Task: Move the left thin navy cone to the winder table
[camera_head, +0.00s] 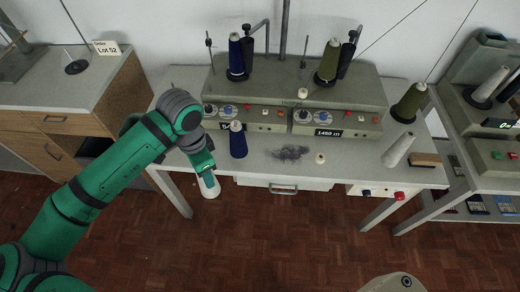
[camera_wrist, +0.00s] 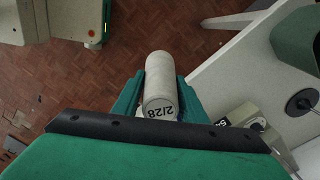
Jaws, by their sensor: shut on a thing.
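A navy cone (camera_head: 236,57) stands on the left side of the winder. Another navy cone (camera_head: 238,140) stands upright on the winder table (camera_head: 345,165), near its front left. My gripper (camera_head: 204,172) is off the table's front left edge, left of this second cone and apart from it. It is shut on a pale grey-white cone (camera_head: 210,187), which hangs over the floor. In the wrist view the pale cone (camera_wrist: 158,80) sits between the green fingers, its near end marked 2/28. The part of it between the fingers is partly hidden.
Olive cones stand on the winder (camera_head: 328,62) and at the table's right (camera_head: 409,103). A pale cone (camera_head: 398,150), a brown block (camera_head: 425,160), dark lint (camera_head: 290,153) and a small white knob (camera_head: 320,158) are on the table. A wooden cabinet (camera_head: 75,95) stands left.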

